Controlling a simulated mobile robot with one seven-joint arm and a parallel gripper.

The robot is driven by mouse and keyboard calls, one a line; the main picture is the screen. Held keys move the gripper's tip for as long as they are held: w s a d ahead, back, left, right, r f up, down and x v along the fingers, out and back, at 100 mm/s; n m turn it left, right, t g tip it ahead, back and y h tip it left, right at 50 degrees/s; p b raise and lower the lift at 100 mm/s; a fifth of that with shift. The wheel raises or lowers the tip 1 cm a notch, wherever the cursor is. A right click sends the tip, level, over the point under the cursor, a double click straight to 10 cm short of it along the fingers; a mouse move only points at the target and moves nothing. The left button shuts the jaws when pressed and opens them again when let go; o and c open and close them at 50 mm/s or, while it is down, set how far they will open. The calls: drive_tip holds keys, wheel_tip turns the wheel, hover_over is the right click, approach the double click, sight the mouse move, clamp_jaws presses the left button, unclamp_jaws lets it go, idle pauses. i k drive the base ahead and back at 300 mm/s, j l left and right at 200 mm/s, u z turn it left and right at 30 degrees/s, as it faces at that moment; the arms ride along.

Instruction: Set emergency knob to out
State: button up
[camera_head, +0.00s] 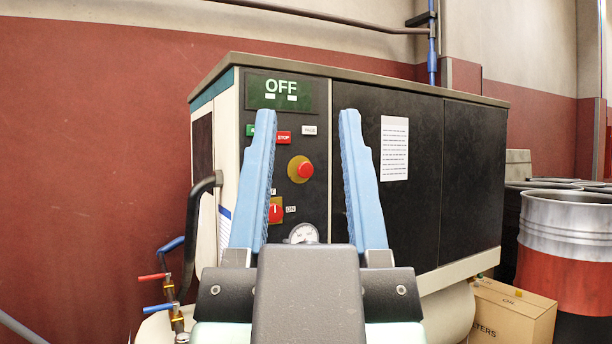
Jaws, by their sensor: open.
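The emergency knob (305,170) is a red round button on a yellow base, on the dark front panel of a machine (415,230). My gripper (308,112) is open, its two blue fingers pointing up and toward the panel. The knob shows in the gap between the fingers, and neither finger appears to touch it. How far the fingertips are from the panel is hard to tell. The display (281,94) above reads OFF. Whether the knob is in or out cannot be told.
A cardboard box (510,312) and metal drums (565,240) are at the right.

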sight(305, 170)
drive_tip(key=i+j+z, duration=0.1)
drive_tip(key=i, duration=0.45)
drive_tip(key=i+j+z, duration=0.1)
drive_tip(key=i+j, duration=0.25)
drive_tip(key=i, duration=0.15)
